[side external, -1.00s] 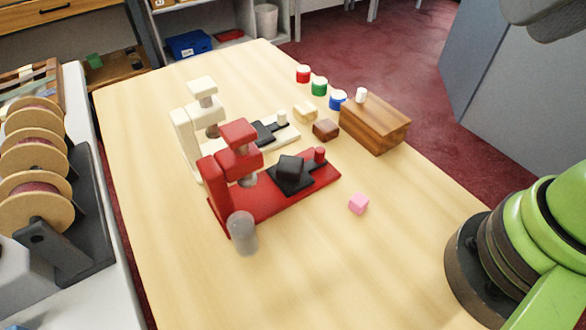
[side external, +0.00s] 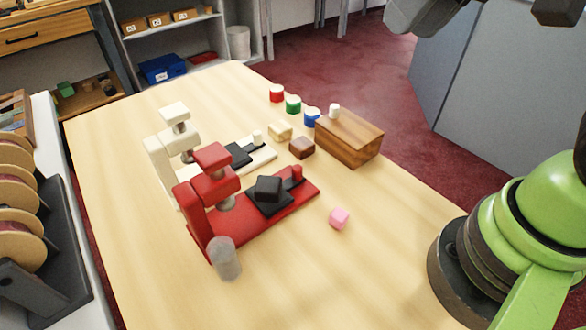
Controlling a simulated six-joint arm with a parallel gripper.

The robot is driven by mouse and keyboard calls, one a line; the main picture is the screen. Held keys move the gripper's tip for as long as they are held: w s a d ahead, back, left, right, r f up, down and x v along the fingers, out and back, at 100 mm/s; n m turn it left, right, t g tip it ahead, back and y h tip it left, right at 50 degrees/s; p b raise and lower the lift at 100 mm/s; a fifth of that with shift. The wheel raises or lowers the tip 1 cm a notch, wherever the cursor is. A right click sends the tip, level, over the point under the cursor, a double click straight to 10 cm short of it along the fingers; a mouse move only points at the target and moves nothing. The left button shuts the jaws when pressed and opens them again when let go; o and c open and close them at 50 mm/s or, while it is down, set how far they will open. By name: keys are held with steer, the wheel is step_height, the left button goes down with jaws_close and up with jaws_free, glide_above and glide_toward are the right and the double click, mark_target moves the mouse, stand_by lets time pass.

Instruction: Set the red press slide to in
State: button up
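The red press (side external: 208,190) stands on the table, with its head over the left part of its long red base. Its slide is a black plate (side external: 270,208) with a red knob (side external: 297,173) at the right end. A dark block (side external: 267,188) sits on the plate. The slide lies out to the right of the press head, not under it. Nothing touches the knob. Parts of my arm show at the right and top right, but my gripper's fingertips are not in view.
A white press (side external: 165,150) with its own black slide stands behind the red one. A grey cylinder (side external: 225,258) stands at the red press's front left. Front table is clear.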

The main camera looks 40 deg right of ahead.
steer(key=w+a+f+n+g, duration=0.2)
steer(key=w+a+f, duration=0.1)
steer(key=w+f, duration=0.35)
steer(key=n+g+h, duration=0.2)
steer(key=g, duration=0.1)
glide_above(297, 167)
step_height(297, 167, down, 12)
steer(key=shift+r, duration=0.15)
step_height(297, 167, down, 10)
steer(key=shift+r, duration=0.1)
